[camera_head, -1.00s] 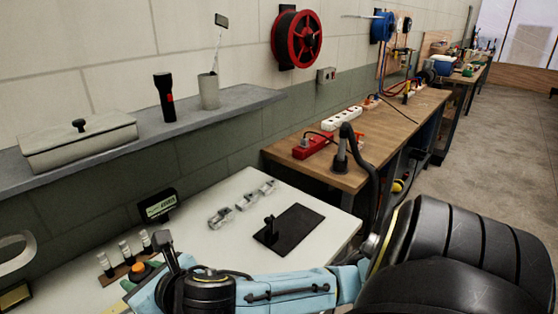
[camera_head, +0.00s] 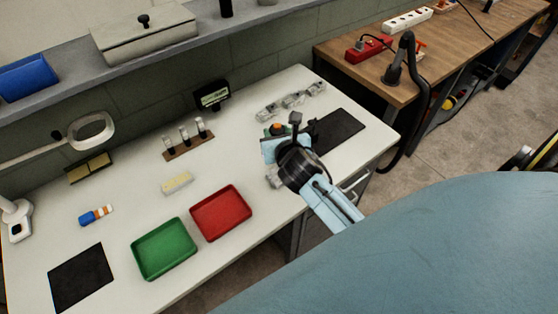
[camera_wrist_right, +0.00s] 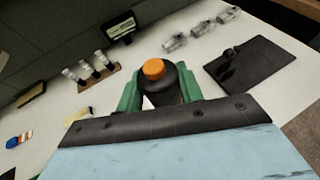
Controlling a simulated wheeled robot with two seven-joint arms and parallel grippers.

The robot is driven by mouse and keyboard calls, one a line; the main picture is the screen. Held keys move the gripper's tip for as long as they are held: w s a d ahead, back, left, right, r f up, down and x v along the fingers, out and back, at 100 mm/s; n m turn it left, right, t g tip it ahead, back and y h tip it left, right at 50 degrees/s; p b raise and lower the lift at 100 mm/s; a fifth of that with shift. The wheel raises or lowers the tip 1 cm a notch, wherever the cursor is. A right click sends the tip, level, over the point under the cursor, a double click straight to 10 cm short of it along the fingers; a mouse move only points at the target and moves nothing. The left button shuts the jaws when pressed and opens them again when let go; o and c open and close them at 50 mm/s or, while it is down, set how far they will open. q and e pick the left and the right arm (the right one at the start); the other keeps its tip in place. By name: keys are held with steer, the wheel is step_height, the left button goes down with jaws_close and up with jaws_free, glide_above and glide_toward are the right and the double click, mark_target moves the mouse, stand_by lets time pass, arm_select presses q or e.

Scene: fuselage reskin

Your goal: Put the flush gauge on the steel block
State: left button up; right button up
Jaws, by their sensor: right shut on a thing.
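My right gripper (camera_head: 276,131) is over the right half of the white table, left of a black mat (camera_head: 340,128). Its green fingers, seen in the right wrist view (camera_wrist_right: 159,90), are shut on a black piece with an orange top (camera_wrist_right: 153,69), which looks to be the flush gauge. The orange top also shows in the head view. A small pale block (camera_head: 177,182) lies on the table left of the gripper; I cannot tell whether it is the steel block. A small black knobbed piece (camera_wrist_right: 229,54) stands on the mat in the wrist view. My left gripper is out of view.
A green tray (camera_head: 164,249) and a red tray (camera_head: 221,212) sit near the front edge. A brown rack (camera_head: 188,147) of small tubes, a small display (camera_head: 212,96) and several clear or silvery pieces (camera_head: 291,101) are behind. Another black mat (camera_head: 81,278) lies at left.

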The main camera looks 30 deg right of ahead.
step_height(320, 180, down, 6)
steer(key=shift+s+f+b, duration=0.1)
steer(key=shift+b, duration=0.75)
steer(key=shift+f+b, duration=0.65)
steer(key=shift+f, duration=1.4)
steer(key=shift+f, duration=0.15)
steer(key=shift+f, duration=0.15)
steer(key=o, duration=1.2)
steer(key=shift+c, duration=0.2)
steer(key=shift+s+r, duration=0.2)
steer(key=shift+r, duration=0.15)
steer(key=p+v, duration=0.1)
steer(key=v, duration=1)
steer(key=shift+s, duration=0.25)
steer(key=shift+r, duration=0.1)
